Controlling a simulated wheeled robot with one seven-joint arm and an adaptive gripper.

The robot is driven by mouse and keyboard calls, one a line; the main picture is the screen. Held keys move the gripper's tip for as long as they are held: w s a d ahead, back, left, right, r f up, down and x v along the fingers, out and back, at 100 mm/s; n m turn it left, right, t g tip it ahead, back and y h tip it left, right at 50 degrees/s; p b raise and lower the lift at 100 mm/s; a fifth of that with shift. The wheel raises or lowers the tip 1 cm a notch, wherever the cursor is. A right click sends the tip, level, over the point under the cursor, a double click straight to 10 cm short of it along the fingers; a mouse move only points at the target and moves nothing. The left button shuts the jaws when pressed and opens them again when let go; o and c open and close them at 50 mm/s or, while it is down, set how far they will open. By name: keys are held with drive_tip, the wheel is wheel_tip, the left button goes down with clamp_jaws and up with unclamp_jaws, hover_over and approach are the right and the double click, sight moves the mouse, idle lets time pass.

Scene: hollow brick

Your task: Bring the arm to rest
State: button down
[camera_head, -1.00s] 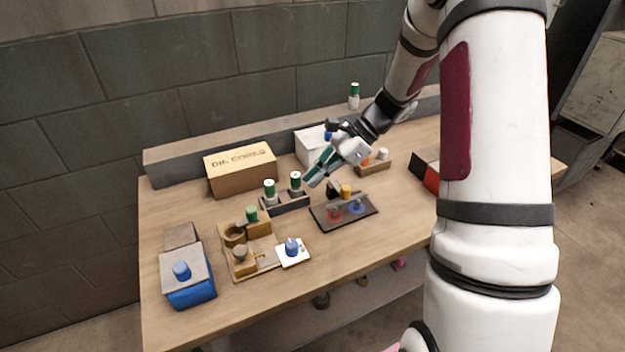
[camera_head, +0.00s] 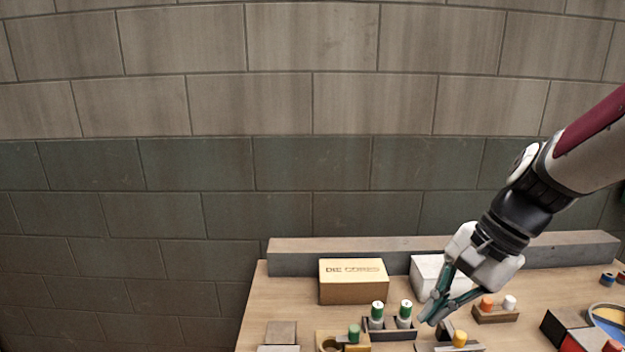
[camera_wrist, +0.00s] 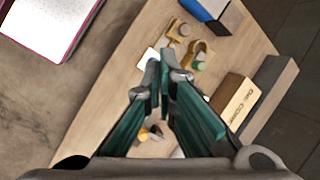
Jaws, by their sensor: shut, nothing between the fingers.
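My gripper (camera_head: 430,318) hangs above the workbench at the lower right of the head view, its teal fingers pointing down and left. In the wrist view the fingertips (camera_wrist: 163,72) meet, and nothing shows between them. My arm comes in from the right edge of the head view. The gripper covers part of a white box (camera_head: 425,272) behind it. Below it are a dark tray (camera_head: 470,347) with an orange-yellow piece (camera_head: 460,338) and a dark rack (camera_head: 378,333) with two green-and-white bottles (camera_head: 405,312).
A cardboard box marked "DIE CORES" (camera_head: 352,285) stands at the back, before a grey ledge (camera_head: 350,247) along the block wall. A wooden holder (camera_head: 497,316) with orange and white pieces is right of the gripper. A red-and-black box (camera_head: 568,332) and round dish (camera_head: 608,322) lie farther right.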

drive_tip(key=s+r+n+t+h+p, duration=0.1)
drive_tip(key=s+r+n, duration=0.3)
drive_tip(key=s, duration=0.4)
drive_tip(key=s+r+n+t+h+p, duration=0.1)
drive_tip(key=s+r+n+t+h, duration=0.1)
drive_tip(key=s+n, duration=0.4)
drive_tip(key=shift+s+d+r+t+h+p, duration=0.2)
drive_tip(key=shift+s+r+t+h+p, duration=0.1)
drive_tip(key=shift+s+r+h, duration=0.8)
drive_tip(key=shift+s+f, duration=0.1)
